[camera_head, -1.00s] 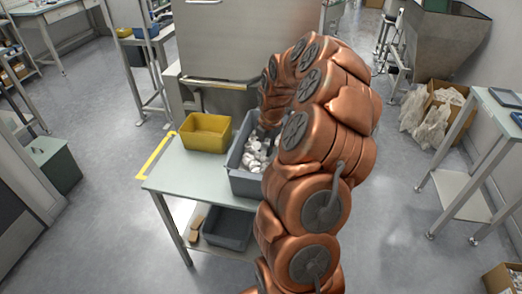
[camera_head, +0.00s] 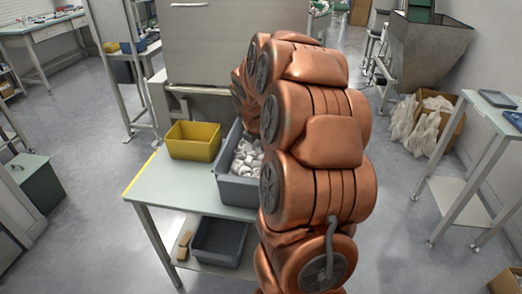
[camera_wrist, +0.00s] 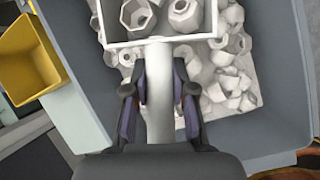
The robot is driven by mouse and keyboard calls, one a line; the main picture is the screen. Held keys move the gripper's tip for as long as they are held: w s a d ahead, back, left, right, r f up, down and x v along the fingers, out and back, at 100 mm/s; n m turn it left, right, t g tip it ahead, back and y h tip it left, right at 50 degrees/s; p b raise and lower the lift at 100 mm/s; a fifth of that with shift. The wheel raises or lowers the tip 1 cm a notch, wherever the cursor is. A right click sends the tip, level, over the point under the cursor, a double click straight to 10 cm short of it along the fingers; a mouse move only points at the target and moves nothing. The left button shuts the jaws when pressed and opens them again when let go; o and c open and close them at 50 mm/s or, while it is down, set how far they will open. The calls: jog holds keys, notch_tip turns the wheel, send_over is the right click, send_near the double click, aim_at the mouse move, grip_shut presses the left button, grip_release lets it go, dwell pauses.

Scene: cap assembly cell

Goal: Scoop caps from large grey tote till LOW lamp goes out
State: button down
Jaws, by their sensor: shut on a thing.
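The large grey tote (camera_head: 238,190) stands on the work table and holds a heap of white caps (camera_head: 247,160). In the wrist view the tote (camera_wrist: 95,105) surrounds loose caps (camera_wrist: 225,75). The scoop's box-shaped end is at the top of the wrist view, with several caps inside, over the tote's caps. Whether it touches them I cannot tell. In the head view my arm hides the gripper, the scoop and the tote's right side. No LOW lamp is visible.
A yellow bin (camera_head: 193,141) stands left of the tote on the table (camera_head: 165,190). A dark grey bin (camera_head: 219,240) is on the lower shelf. A steel cabinet (camera_head: 230,45) stands behind. Another table (camera_head: 497,115) is at the right. The floor between is clear.

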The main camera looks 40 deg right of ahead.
jog(key=shift+h, duration=0.7)
jog(key=v, duration=0.3)
jog(key=p+v, duration=0.1)
jog(key=v, duration=0.2)
jog(key=w+p+v, duration=0.1)
jog(key=v, duration=0.2)
jog(key=shift+r, duration=0.1)
jog(key=shift+s+a+r+t+p, duration=0.2)
jog(key=shift+a+r+t+p, duration=0.1)
jog(key=shift+a+r+p, duration=0.4)
jog(key=shift+d+r, duration=0.1)
